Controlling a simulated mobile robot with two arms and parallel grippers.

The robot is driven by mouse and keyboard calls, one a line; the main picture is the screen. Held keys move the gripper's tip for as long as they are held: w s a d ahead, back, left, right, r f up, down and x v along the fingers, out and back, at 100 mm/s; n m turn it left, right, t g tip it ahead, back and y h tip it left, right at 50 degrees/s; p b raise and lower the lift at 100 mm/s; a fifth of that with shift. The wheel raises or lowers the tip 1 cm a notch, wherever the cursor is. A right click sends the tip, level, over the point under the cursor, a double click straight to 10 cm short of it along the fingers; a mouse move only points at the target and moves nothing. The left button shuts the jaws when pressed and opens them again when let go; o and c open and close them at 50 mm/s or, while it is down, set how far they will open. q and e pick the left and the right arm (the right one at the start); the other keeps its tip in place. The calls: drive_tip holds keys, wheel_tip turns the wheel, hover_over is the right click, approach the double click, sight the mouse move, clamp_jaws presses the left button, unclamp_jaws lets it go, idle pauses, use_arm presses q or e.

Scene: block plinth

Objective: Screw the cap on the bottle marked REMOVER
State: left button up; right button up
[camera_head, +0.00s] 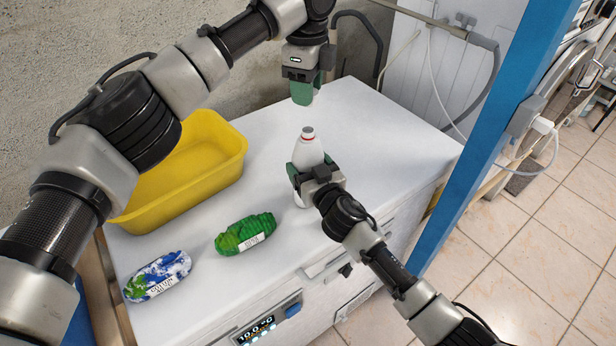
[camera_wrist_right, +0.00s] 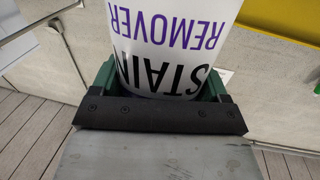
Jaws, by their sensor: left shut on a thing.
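The white bottle (camera_head: 308,152) stands upright on the white top near its right part, its small red-and-grey neck end pointing up. Its label reads STAIN REMOVER, upside down in the right wrist view (camera_wrist_right: 165,45). My right gripper (camera_head: 305,172) has its green fingers on both sides of the bottle body, shut on it.
A yellow bin (camera_head: 190,190) stands at the left on the white top (camera_head: 375,135). A green wrapped item (camera_head: 245,233) and a blue-white-green one (camera_head: 158,276) lie in front of it. A blue post (camera_head: 490,140) rises at the right. The surface right of the bottle is clear.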

sight(307, 130)
drive_tip(key=c, duration=0.7)
use_arm(q)
drive_tip(key=shift+f, duration=2.5)
drive_tip(key=shift+f, duration=0.85)
drive_tip(key=shift+f, duration=0.55)
